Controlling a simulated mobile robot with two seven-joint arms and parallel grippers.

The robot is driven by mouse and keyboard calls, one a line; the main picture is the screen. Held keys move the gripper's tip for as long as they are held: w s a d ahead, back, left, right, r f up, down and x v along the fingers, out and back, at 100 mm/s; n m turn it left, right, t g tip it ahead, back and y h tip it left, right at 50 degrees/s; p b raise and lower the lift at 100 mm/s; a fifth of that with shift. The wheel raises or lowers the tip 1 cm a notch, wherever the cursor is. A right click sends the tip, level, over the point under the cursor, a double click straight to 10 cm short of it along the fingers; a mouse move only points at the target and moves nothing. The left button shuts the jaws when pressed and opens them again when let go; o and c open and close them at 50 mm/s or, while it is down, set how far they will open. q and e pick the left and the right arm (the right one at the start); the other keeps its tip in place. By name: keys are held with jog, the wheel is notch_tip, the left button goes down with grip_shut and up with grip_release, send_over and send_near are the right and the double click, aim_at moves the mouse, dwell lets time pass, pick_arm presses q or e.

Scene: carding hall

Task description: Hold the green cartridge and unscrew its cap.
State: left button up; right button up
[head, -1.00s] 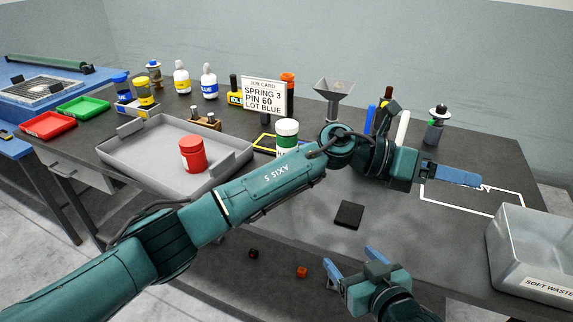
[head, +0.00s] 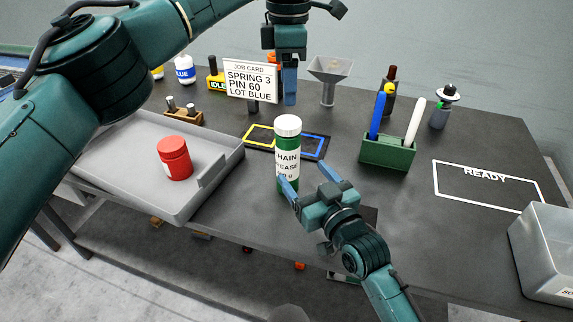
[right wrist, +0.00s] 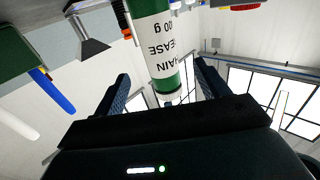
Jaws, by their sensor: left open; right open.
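The green cartridge (head: 288,150) stands upright on the dark table, with a white label and a white cap (head: 287,122) on top. My right gripper (head: 300,172) is open low beside the cartridge, one finger overlapping its lower front. In the right wrist view the cartridge (right wrist: 153,38) appears upside down between the two spread fingers, with its cap (right wrist: 172,98) toward the palm side of the picture; contact cannot be told. My left gripper (head: 289,98) points down, open, above and behind the cap in the picture, apart from it. Its fingers overlap, hiding the gap.
A grey tray (head: 225,165) with a red jar (head: 174,158) is at left. A blue-and-yellow outlined mat (head: 262,138) lies behind the cartridge. The job card (head: 250,82) stands behind. The READY outline (head: 450,190) is empty.

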aim_at(288, 122)
jog(key=x, duration=1)
jog(key=shift+w, duration=0.1)
jog(key=shift+c, duration=0.3)
pick_arm(q)
jog(key=shift+w, duration=0.1)
pick_arm(e)
jog(key=c, duration=1.5)
pick_arm(q)
jog(key=m, duration=0.6)
pick_arm(e)
grip_shut()
pick_arm(q)
jog(key=m, duration=0.4)
jog(key=shift+m, duration=0.3)
jog(key=m, duration=1.1)
jog(key=shift+m, duration=0.3)
jog(key=shift+f, duration=4.05)
